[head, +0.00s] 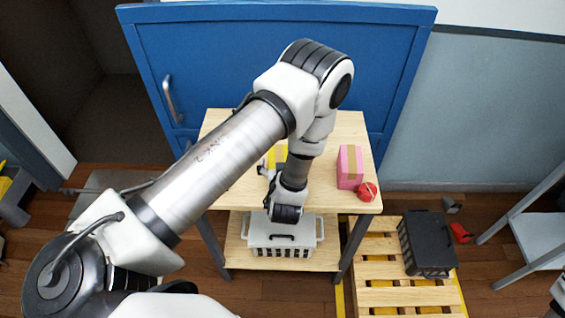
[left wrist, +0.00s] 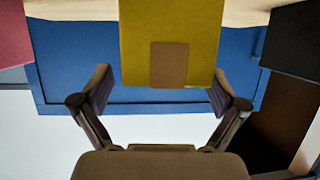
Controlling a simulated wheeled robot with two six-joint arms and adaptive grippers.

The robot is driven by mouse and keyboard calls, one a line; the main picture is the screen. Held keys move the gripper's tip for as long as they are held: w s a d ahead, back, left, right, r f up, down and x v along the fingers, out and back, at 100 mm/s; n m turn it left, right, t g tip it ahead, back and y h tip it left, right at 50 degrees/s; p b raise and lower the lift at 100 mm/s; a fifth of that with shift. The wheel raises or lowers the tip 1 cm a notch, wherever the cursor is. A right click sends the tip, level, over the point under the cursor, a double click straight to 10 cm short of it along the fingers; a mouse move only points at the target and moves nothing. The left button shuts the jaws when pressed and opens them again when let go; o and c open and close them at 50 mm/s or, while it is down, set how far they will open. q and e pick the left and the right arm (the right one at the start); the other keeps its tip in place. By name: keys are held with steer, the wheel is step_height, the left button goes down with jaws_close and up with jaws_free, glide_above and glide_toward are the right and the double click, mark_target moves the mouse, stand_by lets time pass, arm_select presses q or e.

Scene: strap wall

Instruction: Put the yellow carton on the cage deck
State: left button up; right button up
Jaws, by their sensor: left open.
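The yellow carton (head: 280,154) stands on the wooden table top, mostly hidden behind my left arm in the head view. In the left wrist view the yellow carton (left wrist: 170,25) with a brown patch on its face is large at the top middle. My left gripper (left wrist: 160,82) is open, its two fingers spread toward the carton's lower picture edge, one on each side. In the head view the left gripper (head: 267,167) is largely covered by my own wrist. I cannot tell whether the fingers touch the carton. I cannot make out the cage deck. My right gripper is not visible.
A white crate (head: 282,236) sits on the lower shelf. A black crate (head: 427,244) rests on a wooden pallet (head: 385,296). A blue cabinet (head: 230,60) stands behind.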

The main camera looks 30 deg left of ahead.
arm_select(q)
steer(key=shift+w+a+f, duration=0.25)
steer(key=shift+w+a, duration=0.15)
steer(key=shift+a, duration=0.15)
steer(key=shift+w+a+f, duration=0.2)
steer(key=shift+w+a, duration=0.15)
steer(key=shift+a, duration=0.15)
steer(key=shift+d, duration=0.2)
steer(key=c, duration=1.6)
steer(key=shift+r, duration=0.1)
steer(key=shift+c, duration=0.2)
